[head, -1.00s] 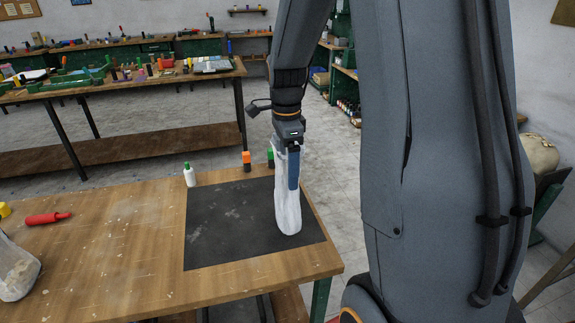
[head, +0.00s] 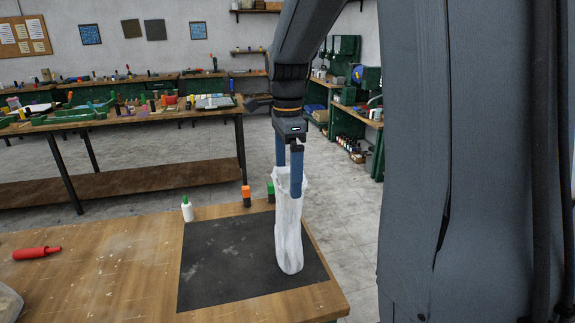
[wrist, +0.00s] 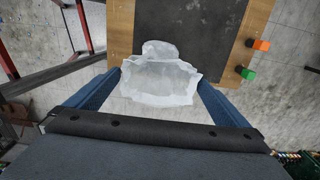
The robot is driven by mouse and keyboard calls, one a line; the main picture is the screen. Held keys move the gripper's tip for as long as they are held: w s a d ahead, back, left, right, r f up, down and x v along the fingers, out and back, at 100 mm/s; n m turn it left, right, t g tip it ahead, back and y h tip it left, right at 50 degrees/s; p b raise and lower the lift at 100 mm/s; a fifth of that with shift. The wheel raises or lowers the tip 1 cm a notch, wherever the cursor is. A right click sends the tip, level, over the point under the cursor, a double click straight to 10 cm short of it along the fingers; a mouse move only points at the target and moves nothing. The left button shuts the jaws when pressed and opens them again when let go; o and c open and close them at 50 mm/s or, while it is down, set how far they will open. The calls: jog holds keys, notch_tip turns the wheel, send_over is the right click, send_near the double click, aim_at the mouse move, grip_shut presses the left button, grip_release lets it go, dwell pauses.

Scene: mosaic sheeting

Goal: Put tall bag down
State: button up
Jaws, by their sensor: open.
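The tall bag (head: 288,238) is a white, translucent bag standing upright on the right part of the dark mat (head: 222,262) on the wooden table. My gripper (head: 289,185) is above it with its blue fingers at the bag's open top. In the wrist view the bag's mouth (wrist: 160,80) lies between the two spread fingers of my gripper (wrist: 162,92). The fingers are apart, one on each side of the bag, and the gripper is open. Whether a finger still touches the bag's rim I cannot tell.
A white bottle with a green cap (head: 187,209), an orange-topped block (head: 246,196) and a green-topped one (head: 271,192) stand along the mat's far edge. A red tool (head: 37,252) lies at the left. The mat's left part is bare.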

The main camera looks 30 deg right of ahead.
jog(key=shift+r+b, duration=0.4)
jog(key=shift+r, duration=1.45)
